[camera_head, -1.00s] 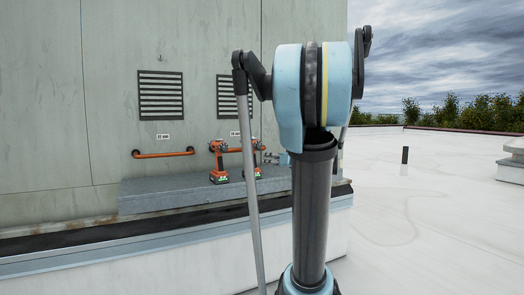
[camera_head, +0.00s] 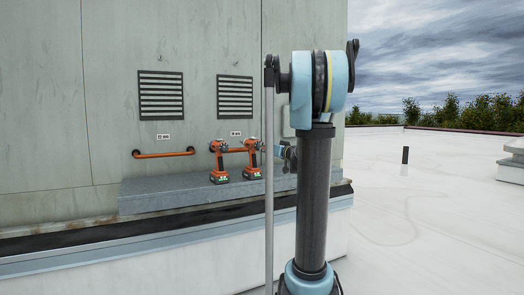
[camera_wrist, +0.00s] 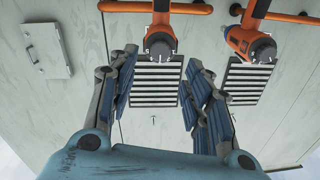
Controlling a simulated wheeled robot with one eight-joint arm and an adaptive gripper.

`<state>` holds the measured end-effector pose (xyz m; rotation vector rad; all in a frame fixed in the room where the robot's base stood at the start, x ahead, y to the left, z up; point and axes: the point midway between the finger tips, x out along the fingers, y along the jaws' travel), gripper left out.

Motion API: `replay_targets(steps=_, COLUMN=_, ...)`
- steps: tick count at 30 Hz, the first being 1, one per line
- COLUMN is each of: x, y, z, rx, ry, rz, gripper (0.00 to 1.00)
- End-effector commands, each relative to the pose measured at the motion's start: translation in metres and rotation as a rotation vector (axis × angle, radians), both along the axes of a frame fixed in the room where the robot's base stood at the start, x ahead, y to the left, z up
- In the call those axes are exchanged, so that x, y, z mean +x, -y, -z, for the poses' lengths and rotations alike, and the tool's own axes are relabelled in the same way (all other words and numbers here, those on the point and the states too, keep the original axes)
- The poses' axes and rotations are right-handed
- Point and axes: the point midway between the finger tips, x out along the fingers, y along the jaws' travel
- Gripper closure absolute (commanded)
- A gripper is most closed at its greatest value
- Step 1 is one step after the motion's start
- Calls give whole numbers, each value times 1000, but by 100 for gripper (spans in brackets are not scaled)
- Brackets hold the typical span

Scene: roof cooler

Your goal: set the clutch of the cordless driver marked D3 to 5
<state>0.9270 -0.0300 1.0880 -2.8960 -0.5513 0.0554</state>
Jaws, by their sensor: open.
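Two orange and black cordless drivers stand upright on a grey ledge (camera_head: 150,196) in the head view, a left driver (camera_head: 219,161) and a right driver (camera_head: 253,160). No D3 mark or clutch number can be read on either. In the wrist view, which looks upside down, one driver (camera_wrist: 160,35) shows between my fingers with its dark round front towards me; the other (camera_wrist: 250,42) is outside them to the right. My gripper (camera_wrist: 160,62) is open and empty, its fingers spread around the first driver's outline, apparently short of it. In the head view my arm partly hides the gripper.
Orange rails (camera_head: 163,154) are fixed to the wall behind the ledge. Two louvred vents (camera_head: 161,95) (camera_head: 235,96) sit above, with small unreadable labels.

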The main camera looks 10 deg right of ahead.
Motion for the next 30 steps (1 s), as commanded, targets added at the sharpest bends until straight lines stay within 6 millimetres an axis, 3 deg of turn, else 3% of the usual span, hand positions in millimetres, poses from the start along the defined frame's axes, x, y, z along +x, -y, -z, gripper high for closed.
replay_targets(steps=6, x=34, y=-14, z=0, rx=0, ry=0, rz=-1, gripper=55)
replay_targets(steps=12, x=55, y=-22, z=0, rx=0, ry=0, rz=-1, gripper=55)
replay_targets(steps=26, x=64, y=-25, z=0, rx=0, ry=0, rz=0, gripper=55)
replay_targets(steps=30, x=64, y=-25, z=0, rx=0, ry=0, rz=0, gripper=86)
